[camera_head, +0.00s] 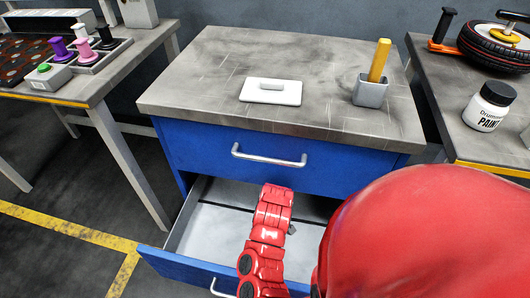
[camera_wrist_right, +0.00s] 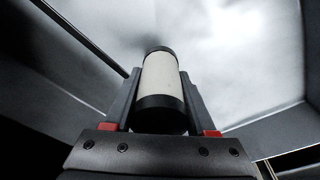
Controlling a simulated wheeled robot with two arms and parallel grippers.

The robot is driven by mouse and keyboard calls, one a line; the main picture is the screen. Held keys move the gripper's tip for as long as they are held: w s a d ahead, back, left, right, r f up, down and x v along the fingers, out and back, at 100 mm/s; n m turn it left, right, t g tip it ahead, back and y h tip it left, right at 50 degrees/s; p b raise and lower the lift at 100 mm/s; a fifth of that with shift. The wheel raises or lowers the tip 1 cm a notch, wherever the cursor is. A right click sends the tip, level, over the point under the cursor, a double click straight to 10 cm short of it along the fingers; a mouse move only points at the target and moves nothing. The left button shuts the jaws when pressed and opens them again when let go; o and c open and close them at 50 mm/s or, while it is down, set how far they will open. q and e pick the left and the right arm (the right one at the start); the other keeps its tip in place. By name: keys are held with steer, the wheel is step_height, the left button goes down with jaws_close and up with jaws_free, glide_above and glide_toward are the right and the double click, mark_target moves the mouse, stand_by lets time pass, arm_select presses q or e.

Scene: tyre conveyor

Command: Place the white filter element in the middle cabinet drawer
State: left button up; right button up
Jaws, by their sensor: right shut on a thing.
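The white filter element (camera_wrist_right: 161,75) is a short white cylinder with black end caps. In the right wrist view my right gripper (camera_wrist_right: 159,92) is shut on it, one finger along each side. The pale drawer floor (camera_wrist_right: 250,60) and walls fill the view around it; whether the filter touches the floor I cannot tell. In the head view the open drawer (camera_head: 208,228) is below a closed top drawer (camera_head: 270,160) of the blue cabinet. My red right arm reaches over the open drawer and hides part of it; the gripper and filter are hidden there. My left gripper is out of view.
Side tables hold spools (camera_head: 81,50) at left and a tyre (camera_head: 497,46) and paint jar (camera_head: 490,105) at right. The drawer's left part looks empty.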

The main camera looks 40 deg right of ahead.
steer(key=shift+w+a, duration=0.3)
steer(key=shift+w, duration=0.15)
steer(key=shift+w+a+f, duration=0.1)
steer(key=shift+f, duration=0.05)
steer(key=shift+f+b, duration=0.4)
steer(key=shift+f, duration=1.2)
steer(key=shift+f, duration=0.15)
steer(key=o, duration=1.4)
steer(key=shift+c, duration=0.2)
